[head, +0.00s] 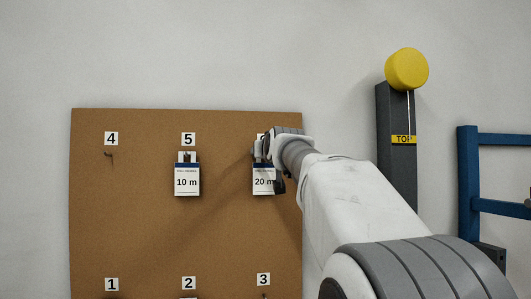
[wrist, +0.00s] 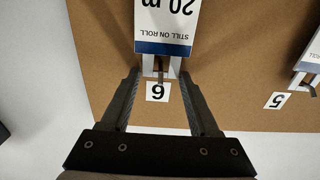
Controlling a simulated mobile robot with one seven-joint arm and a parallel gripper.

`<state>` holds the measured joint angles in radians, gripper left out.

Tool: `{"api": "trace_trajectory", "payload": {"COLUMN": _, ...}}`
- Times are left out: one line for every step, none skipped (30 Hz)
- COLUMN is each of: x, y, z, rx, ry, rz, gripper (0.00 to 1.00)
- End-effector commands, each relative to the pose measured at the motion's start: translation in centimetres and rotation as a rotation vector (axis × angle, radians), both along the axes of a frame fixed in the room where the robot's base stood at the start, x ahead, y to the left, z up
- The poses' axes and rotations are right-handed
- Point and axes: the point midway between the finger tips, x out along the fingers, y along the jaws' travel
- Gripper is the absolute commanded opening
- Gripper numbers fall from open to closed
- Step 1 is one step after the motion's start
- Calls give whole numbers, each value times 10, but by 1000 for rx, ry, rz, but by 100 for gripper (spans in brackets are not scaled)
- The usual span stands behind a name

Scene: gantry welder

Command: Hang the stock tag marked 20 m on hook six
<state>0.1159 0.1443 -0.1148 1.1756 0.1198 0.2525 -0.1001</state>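The 20 m tag (head: 263,182) is white with a dark blue band and hangs upright at hook six on the cork board. In the wrist view, upside down, the tag (wrist: 163,28) shows with its pale top tab and a thin hook at the tab, just above the 6 label (wrist: 157,91). My gripper (wrist: 161,72) is open, with its two dark fingertips apart on either side of the tab. In the head view my gripper (head: 266,152) covers most of the 6 label and the top of the tag.
The 10 m tag (head: 187,181) hangs at hook five, left of my gripper. Hook four (head: 111,156) is bare. The cork board (head: 130,235) fills the lower left.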

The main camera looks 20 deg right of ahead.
Motion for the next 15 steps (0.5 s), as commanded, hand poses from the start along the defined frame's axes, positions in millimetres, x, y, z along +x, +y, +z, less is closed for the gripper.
{"api": "trace_trajectory", "payload": {"x": 0, "y": 0, "z": 0, "rx": 0, "ry": 0, "rz": 0, "gripper": 73}}
{"api": "trace_trajectory", "payload": {"x": 0, "y": 0, "z": 0, "rx": 0, "ry": 0, "rz": 0, "gripper": 78}}
{"api": "trace_trajectory", "payload": {"x": 0, "y": 0, "z": 0, "rx": 0, "ry": 0, "rz": 0, "gripper": 86}}
{"api": "trace_trajectory", "payload": {"x": 0, "y": 0, "z": 0, "rx": 0, "ry": 0, "rz": 0, "gripper": 88}}
{"api": "trace_trajectory", "payload": {"x": 0, "y": 0, "z": 0, "rx": 0, "ry": 0, "rz": 0, "gripper": 88}}
{"api": "trace_trajectory", "payload": {"x": 0, "y": 0, "z": 0, "rx": 0, "ry": 0, "rz": 0, "gripper": 88}}
{"api": "trace_trajectory", "payload": {"x": 0, "y": 0, "z": 0, "rx": 0, "ry": 0, "rz": 0, "gripper": 88}}
{"api": "trace_trajectory", "payload": {"x": 0, "y": 0, "z": 0, "rx": 0, "ry": 0, "rz": 0, "gripper": 88}}
{"api": "trace_trajectory", "payload": {"x": 0, "y": 0, "z": 0, "rx": 0, "ry": 0, "rz": 0, "gripper": 88}}
{"api": "trace_trajectory", "payload": {"x": 0, "y": 0, "z": 0, "rx": 0, "ry": 0, "rz": 0, "gripper": 88}}
{"api": "trace_trajectory", "payload": {"x": 0, "y": 0, "z": 0, "rx": 0, "ry": 0, "rz": 0, "gripper": 88}}
{"api": "trace_trajectory", "payload": {"x": 0, "y": 0, "z": 0, "rx": 0, "ry": 0, "rz": 0, "gripper": 88}}
{"api": "trace_trajectory", "payload": {"x": -1, "y": 0, "z": 0, "rx": 0, "ry": 0, "rz": 0, "gripper": 88}}
{"api": "trace_trajectory", "payload": {"x": -2, "y": 1, "z": 0, "rx": 0, "ry": 0, "rz": 0, "gripper": 88}}
{"api": "trace_trajectory", "payload": {"x": -4, "y": 1, "z": -1, "rx": 0, "ry": 0, "rz": 0, "gripper": 88}}
